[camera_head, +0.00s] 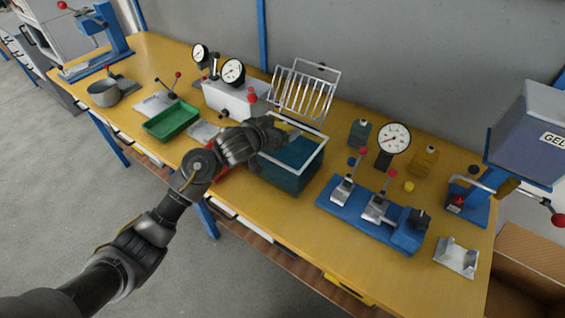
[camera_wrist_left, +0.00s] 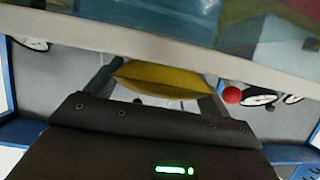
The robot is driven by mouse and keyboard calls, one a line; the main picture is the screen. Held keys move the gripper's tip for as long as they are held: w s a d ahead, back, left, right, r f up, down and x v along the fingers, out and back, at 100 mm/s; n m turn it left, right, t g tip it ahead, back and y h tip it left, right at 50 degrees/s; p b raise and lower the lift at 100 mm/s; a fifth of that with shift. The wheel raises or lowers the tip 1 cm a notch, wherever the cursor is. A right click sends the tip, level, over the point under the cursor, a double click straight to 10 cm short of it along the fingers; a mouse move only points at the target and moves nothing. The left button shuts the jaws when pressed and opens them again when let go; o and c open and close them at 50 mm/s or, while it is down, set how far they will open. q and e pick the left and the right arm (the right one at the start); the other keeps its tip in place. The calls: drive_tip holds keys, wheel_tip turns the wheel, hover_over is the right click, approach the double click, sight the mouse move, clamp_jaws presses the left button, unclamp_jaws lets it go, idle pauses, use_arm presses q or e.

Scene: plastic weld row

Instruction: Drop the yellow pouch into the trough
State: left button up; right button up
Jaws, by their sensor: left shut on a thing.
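The trough (camera_head: 283,176) is a teal, see-through tank with a pale rim, standing on the yellow bench in the head view. Its pale rim (camera_wrist_left: 150,42) crosses the upper part of the left wrist view. My left gripper (camera_head: 277,128) is at the trough's back left, at about rim height or above it. It is shut on the yellow pouch (camera_wrist_left: 160,79), which shows between the two fingers in the left wrist view. In the head view the hand mostly hides the pouch. My right gripper is not in view.
A white wire rack (camera_head: 303,92) stands behind the trough. A blue fixture with levers (camera_head: 365,213) is to its right, and a green tray (camera_head: 171,121) to its left. A white box with gauges (camera_head: 228,99) stands behind the left arm.

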use_arm(q)
drive_tip(key=shift+f, duration=0.5)
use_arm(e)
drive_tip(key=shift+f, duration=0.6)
use_arm(q)
drive_tip(key=shift+r, duration=0.1)
drive_tip(key=o, duration=0.9)
drive_tip(key=shift+o, duration=0.3)
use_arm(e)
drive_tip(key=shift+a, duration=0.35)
use_arm(q)
drive_tip(key=p+v, duration=0.2)
drive_tip(key=v, duration=0.8)
drive_tip(key=shift+s+a+r, duration=0.15)
drive_tip(key=shift+s, duration=0.15)
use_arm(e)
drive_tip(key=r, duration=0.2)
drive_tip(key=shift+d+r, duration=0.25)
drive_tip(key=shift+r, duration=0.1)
